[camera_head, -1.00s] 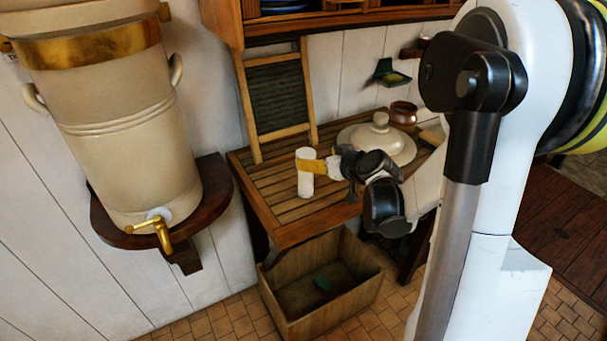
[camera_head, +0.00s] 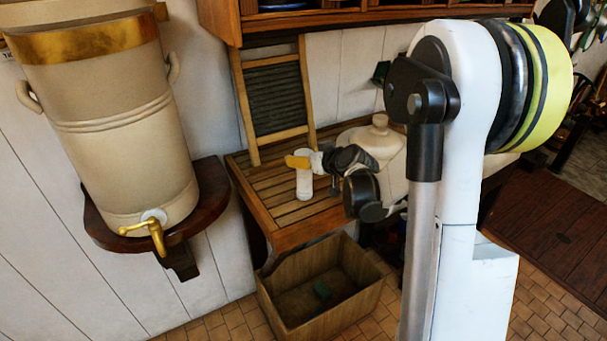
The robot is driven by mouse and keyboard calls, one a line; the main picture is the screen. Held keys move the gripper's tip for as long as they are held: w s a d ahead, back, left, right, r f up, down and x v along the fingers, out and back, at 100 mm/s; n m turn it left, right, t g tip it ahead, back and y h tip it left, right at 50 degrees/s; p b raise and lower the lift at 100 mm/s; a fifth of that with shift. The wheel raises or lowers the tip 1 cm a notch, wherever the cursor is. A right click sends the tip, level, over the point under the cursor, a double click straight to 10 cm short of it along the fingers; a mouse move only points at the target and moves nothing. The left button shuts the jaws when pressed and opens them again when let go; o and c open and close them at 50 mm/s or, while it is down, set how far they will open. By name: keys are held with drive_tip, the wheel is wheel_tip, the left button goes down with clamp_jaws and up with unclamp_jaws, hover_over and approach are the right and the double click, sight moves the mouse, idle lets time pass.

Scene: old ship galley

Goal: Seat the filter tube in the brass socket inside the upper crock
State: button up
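The filter tube (camera_head: 304,178) is a white upright cylinder on the slatted wooden counter. My gripper (camera_head: 299,161) is at the upper part of the tube, with a yellow finger pad across it. Whether the fingers are closed on the tube or only around it is not clear.
A domed cream lid (camera_head: 372,141) lies on the slatted counter (camera_head: 265,189) behind my gripper. A washboard (camera_head: 277,97) leans on the wall. A wooden bin (camera_head: 318,295) stands open on the floor below. A shelf (camera_head: 330,24) overhangs the counter.

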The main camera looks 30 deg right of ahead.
drive_tip(key=c, duration=0.9)
drive_tip(key=shift+r, duration=0.1)
drive_tip(key=shift+r+p, duration=1.7)
drive_tip(key=shift+r, duration=0.75)
drive_tip(key=shift+f, duration=0.1)
